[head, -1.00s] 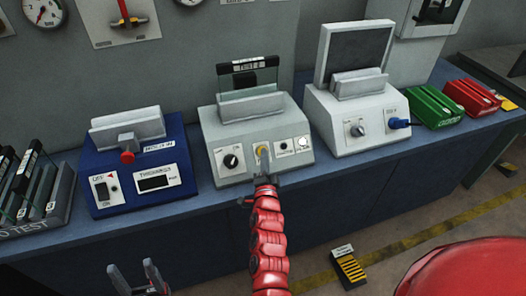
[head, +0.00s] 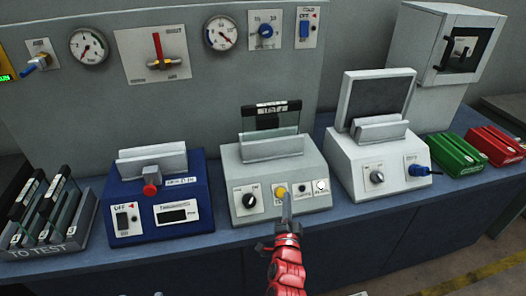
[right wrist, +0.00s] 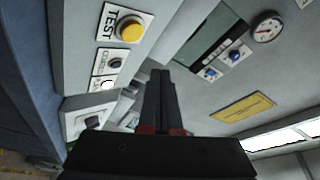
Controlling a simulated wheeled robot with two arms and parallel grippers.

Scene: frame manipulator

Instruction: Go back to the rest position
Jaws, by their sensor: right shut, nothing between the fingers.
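My right gripper (head: 286,205) is at the end of the red arm, in front of the middle grey test device (head: 232,176). Its fingers are shut together and hold nothing. In the head view the tips overlap the lower right of the yellow button (head: 281,190). In the right wrist view the shut fingers (right wrist: 160,85) point forward, and the yellow TEST button (right wrist: 130,30) stands to their upper left, apart from them. Of my left gripper (head: 140,294), only two small tips show at the bottom edge, spaced apart.
A blue thickness device (head: 203,200) stands left on the bench, with a TO TEST rack (head: 50,252) beyond it. A white device (head: 345,170) stands right, then green (head: 452,154) and red (head: 495,147) boxes. A gauge panel (head: 200,80) rises behind. The middle device holds a dark-topped glass plate (head: 271,113).

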